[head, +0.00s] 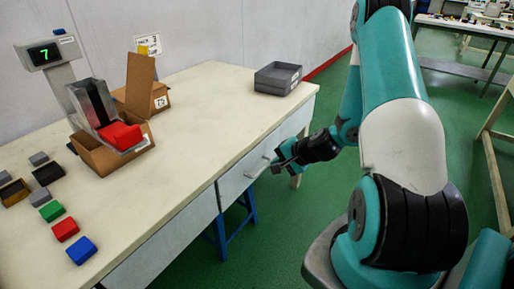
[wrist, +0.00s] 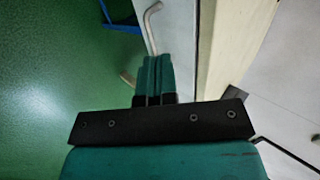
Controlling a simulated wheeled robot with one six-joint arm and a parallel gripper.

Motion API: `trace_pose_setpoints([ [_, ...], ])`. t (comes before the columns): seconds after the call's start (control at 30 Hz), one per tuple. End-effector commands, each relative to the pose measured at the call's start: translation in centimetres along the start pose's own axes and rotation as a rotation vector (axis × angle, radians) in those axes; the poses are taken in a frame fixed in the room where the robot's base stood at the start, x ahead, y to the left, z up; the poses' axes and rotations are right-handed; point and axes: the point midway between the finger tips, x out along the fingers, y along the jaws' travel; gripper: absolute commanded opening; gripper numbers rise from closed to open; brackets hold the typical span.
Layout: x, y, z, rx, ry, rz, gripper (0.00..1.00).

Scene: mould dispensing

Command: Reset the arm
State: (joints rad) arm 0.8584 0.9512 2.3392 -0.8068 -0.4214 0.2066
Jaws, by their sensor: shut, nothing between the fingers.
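My gripper (head: 277,164) is beside the front of the table, close to the handle (head: 257,168) of a drawer. In the wrist view my gripper (wrist: 155,65) has its two teal fingers together, with nothing between them. The bent metal handle (wrist: 151,28) lies just past the fingertips there. I cannot tell whether the fingers touch it. The drawer front (head: 243,174) looks closed. My arm reaches from the right of the head view down to the table edge.
On the table (head: 205,120) are a grey tray (head: 278,78), an open cardboard box (head: 110,155) with a metal dispenser and red block, another box (head: 160,98), a display reading 7 (head: 44,54), and several small coloured blocks at left.

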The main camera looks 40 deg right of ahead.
Motion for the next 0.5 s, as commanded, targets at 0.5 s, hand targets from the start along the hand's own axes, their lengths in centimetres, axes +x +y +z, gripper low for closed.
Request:
trace_pose_setpoints([
  [0.5,-2.5,-8.5,7.1,-0.325,-0.209,0.012,0.0],
])
